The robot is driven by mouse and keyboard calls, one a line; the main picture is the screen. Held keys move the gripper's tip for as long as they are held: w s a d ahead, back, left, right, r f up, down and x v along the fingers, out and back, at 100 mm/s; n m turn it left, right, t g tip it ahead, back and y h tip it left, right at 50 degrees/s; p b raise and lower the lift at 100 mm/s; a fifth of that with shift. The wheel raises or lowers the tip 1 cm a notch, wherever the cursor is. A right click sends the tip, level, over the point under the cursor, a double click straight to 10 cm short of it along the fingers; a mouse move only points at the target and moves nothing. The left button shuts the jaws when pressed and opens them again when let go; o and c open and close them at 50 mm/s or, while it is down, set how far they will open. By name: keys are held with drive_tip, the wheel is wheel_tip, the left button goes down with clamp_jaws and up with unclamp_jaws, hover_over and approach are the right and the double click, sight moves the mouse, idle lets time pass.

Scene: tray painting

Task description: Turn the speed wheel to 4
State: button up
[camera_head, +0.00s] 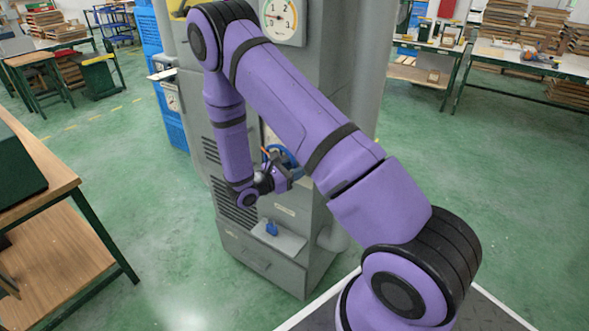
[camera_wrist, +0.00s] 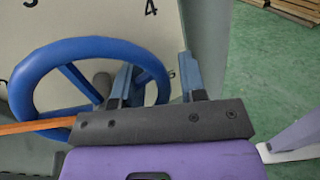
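The blue speed wheel (camera_wrist: 62,52) is mounted on a pale panel and fills the left half of the wrist view. In the head view the wheel (camera_head: 283,155) is partly hidden by my arm. An orange pointer (camera_wrist: 36,127) sticks out to the left at the wheel's lower side. The numeral 4 (camera_wrist: 151,7) is on the panel above the wheel's right part; a cut-off 3 (camera_wrist: 31,3) is at upper left. My gripper (camera_wrist: 157,72) is open, its fingers apart, with the right part of the rim between them. I cannot tell whether either finger touches it.
The wheel's grey machine (camera_head: 265,265) has a round dial (camera_head: 283,17) high on its front and a small blue part (camera_head: 272,229) on a low ledge. A wooden-topped table (camera_head: 45,165) stands at left. Green floor (camera_head: 165,235) is clear between table and machine.

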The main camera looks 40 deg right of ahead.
clamp_jaws()
drive_tip(key=shift+f, duration=0.15)
